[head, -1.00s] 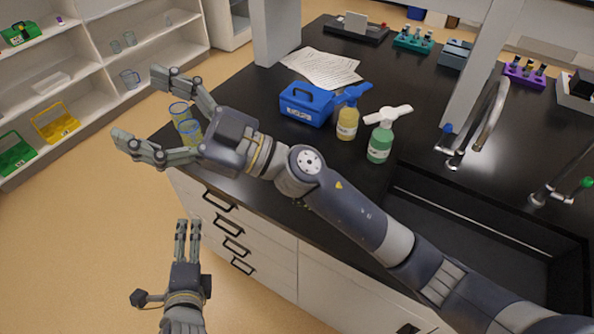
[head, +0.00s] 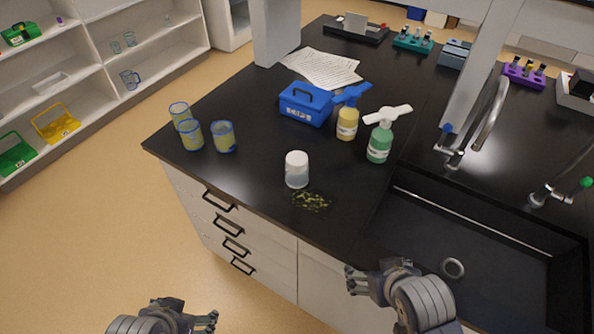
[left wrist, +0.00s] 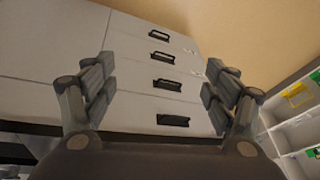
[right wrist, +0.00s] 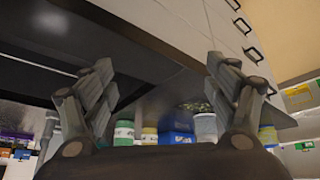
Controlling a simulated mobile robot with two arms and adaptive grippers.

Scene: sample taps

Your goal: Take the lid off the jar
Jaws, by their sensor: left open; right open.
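The jar (head: 297,181) stands upright on the black bench top, with a translucent body and a white lid (head: 297,159) on top. It seems to show in the right wrist view (right wrist: 205,128) too, beyond the fingers. My right gripper (head: 351,281) is open and empty by the bench's front edge, below and right of the jar. Its spread fingers show in the right wrist view (right wrist: 158,90). My left gripper (head: 211,321) is low in front of the drawers, away from the jar. Its fingers are spread and empty in the left wrist view (left wrist: 158,92).
Several blue-rimmed beakers (head: 223,137) stand left. A blue box (head: 306,104), a yellow bottle (head: 347,123) and a green bottle (head: 379,143) stand behind. The sink (head: 480,240) is at right.

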